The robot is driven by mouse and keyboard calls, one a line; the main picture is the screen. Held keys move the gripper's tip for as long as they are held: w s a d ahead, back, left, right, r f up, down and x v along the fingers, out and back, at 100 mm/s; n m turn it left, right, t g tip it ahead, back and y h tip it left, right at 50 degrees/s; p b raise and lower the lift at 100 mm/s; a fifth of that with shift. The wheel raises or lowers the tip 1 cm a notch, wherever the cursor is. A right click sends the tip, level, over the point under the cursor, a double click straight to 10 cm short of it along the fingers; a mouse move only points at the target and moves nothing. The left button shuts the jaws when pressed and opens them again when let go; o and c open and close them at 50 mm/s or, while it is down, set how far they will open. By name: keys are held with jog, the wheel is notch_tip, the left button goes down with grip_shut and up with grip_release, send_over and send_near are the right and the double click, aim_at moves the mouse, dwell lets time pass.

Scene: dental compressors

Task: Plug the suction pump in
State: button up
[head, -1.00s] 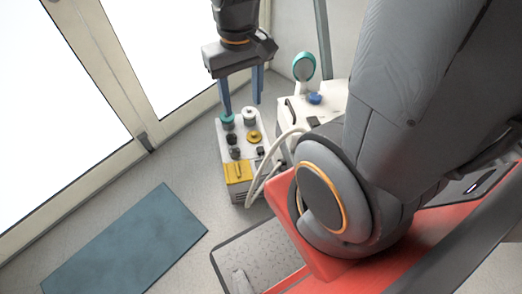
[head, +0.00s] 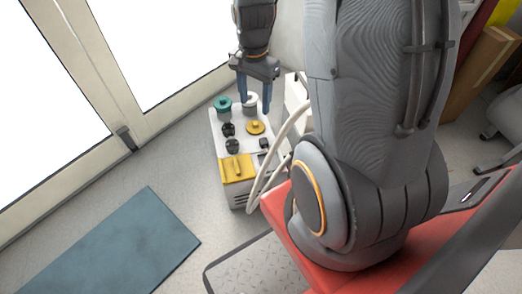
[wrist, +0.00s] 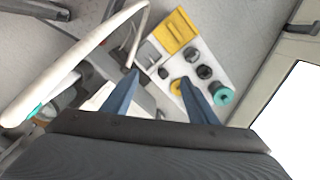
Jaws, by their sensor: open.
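A white box unit (head: 220,150), which may be the suction pump, stands on the floor. My gripper (head: 254,100) is open and empty above the unit's far end. In the wrist view my gripper (wrist: 160,80) has its fingers apart over the unit's edge, with the yellow cap (wrist: 177,86) by one finger. I cannot make out a plug.
Pale hoses (head: 277,150) curve along the unit's right side; one (wrist: 75,65) crosses the wrist view. A blue-grey mat (head: 115,245) lies on the floor. Glass doors (head: 150,50) stand behind left. The floor between mat and unit is clear.

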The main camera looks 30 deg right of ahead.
aim_at(264, 140)
jog(key=w+d+f+m+b, duration=0.2)
jog(key=f+b, duration=0.2)
jog(key=f, duration=0.3)
jog(key=w+d+f+m+b, duration=0.2)
jog(key=d+f+m+b, duration=0.1)
jog(key=f, duration=0.4)
jog(key=w+d+f+m+b, duration=0.2)
jog(key=f+m+b, duration=0.1)
jog(key=f+b, duration=0.2)
jog(key=shift+w+d+f, duration=0.15)
jog(key=shift+d+f, duration=0.05)
jog(key=shift+f, duration=0.5)
jog(key=shift+w+d+f, duration=0.15)
jog(key=shift+f, duration=0.5)
jog(key=shift+f+b, duration=0.8)
jog(key=shift+f, duration=0.5)
jog(key=shift+a+f+b, duration=0.1)
jog(key=shift+f+b, duration=1.55)
jog(key=shift+f, duration=1.05)
jog(key=shift+r, duration=0.1)
jog(key=shift+c, duration=0.4)
jog(key=c, duration=1)
